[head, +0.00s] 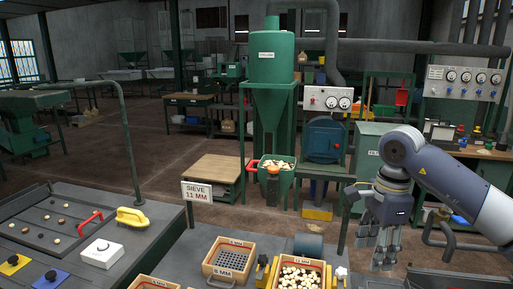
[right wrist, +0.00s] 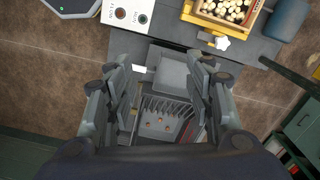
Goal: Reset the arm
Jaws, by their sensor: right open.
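My right gripper (head: 385,246) hangs from my grey and white right arm at the right of the head view, fingers pointing down. It is open and empty. In the right wrist view the right gripper (right wrist: 160,95) shows its two fingers apart, over a grey metal tray (right wrist: 165,107) with a slotted part and a few small brown pieces. No contact with the tray shows. My left gripper is not in either view.
A grey bench holds wooden sieve boxes (head: 229,260), one with pale pieces (head: 299,277), and a yellow handle (head: 132,217). A green hopper machine (head: 270,60) stands behind. A gauge panel (head: 463,82) is at the right. Brown floor lies open at left centre.

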